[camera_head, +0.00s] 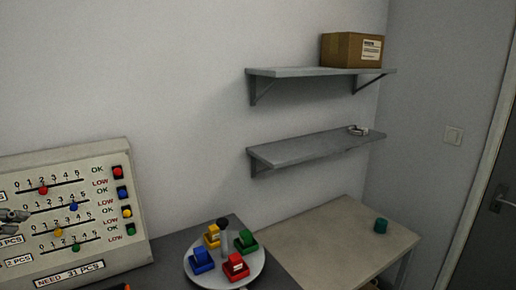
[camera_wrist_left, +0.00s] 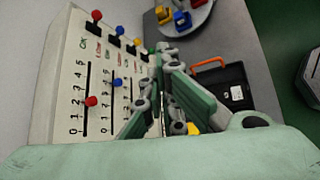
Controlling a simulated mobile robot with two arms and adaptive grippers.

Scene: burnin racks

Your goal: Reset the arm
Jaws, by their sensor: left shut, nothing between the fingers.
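My left gripper (camera_head: 14,216) shows at the left edge of the head view, in front of the slanted control panel (camera_head: 140,240). In the left wrist view my left gripper (camera_wrist_left: 163,72) has its fingers together with nothing between them. The panel (camera_wrist_left: 62,75) fills the left of that view, with slider scales and red, blue and yellow knobs. I cannot tell whether the fingertips touch the panel. My right gripper is in neither view.
A round tray (camera_head: 190,280) with coloured blocks stands right of the panel. A black case (camera_wrist_left: 232,85) with an orange handle lies near the gripper. Two wall shelves (camera_head: 320,147) hang above a table (camera_head: 340,235); a cardboard box (camera_head: 350,50) sits on the upper one.

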